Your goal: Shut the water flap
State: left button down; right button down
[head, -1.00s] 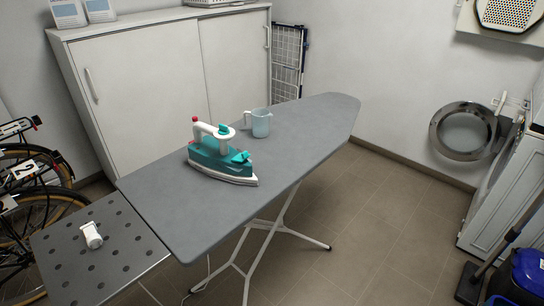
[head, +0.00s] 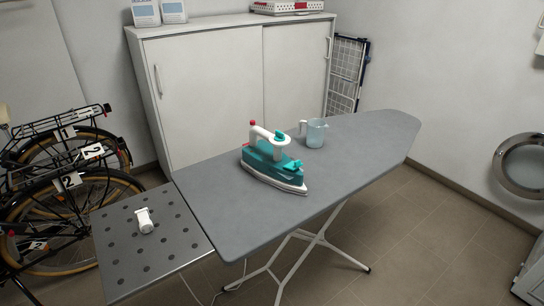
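A teal and white iron (head: 273,160) with a red knob sits on the grey ironing board (head: 225,215). A teal flap-like part (head: 291,165) shows at the iron's front top; whether it is open or shut is too small to tell. A translucent blue measuring cup (head: 316,133) stands on the board behind and right of the iron. Neither of my grippers is in view.
A perforated metal plate (head: 120,250) at the board's left end carries a small white object (head: 144,220). Bicycles (head: 65,190) stand at the left. A white sliding-door cabinet (head: 205,90) is behind the board. A round dryer door (head: 525,165) hangs open at the right. Floor (head: 440,235) right of the board is clear.

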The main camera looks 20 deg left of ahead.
aim_at(292, 165)
jog(key=z, duration=1.1)
jog(key=i, duration=1.15)
